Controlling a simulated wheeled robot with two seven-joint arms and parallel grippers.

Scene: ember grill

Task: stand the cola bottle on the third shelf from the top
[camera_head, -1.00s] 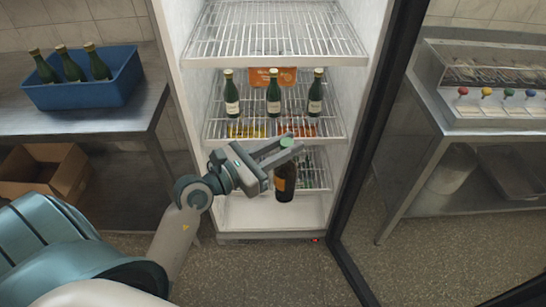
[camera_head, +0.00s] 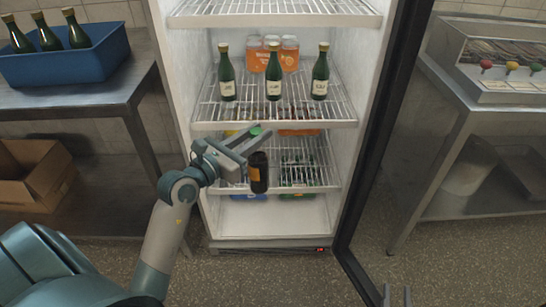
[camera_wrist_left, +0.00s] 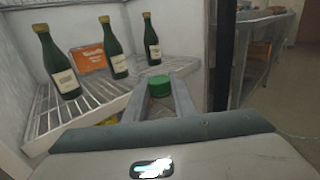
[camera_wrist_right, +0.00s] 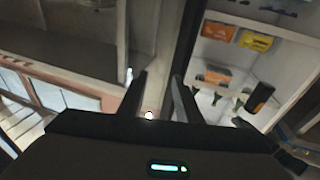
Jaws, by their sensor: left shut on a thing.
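My left gripper (camera_head: 258,138) is shut on the cola bottle (camera_head: 259,175), a dark bottle with an orange label and a green cap. The fingers hold it near the cap, and it hangs about upright at the front of the open fridge, in front of the third visible shelf (camera_head: 318,178). I cannot tell whether it is past the shelf's front edge. The left wrist view shows only its green cap (camera_wrist_left: 159,86) between the fingers. The right wrist view shows the bottle (camera_wrist_right: 260,97) beside the fridge shelves. My right gripper (camera_wrist_right: 160,78) is open and empty, away from the fridge.
Three green bottles (camera_head: 273,75) stand on the shelf above (camera_head: 275,119), before orange packs (camera_head: 290,50). Several cans (camera_head: 298,160) lie further back on the third shelf. The open door's dark frame (camera_head: 375,150) is at right. A blue crate (camera_head: 70,68) stands on the left table.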

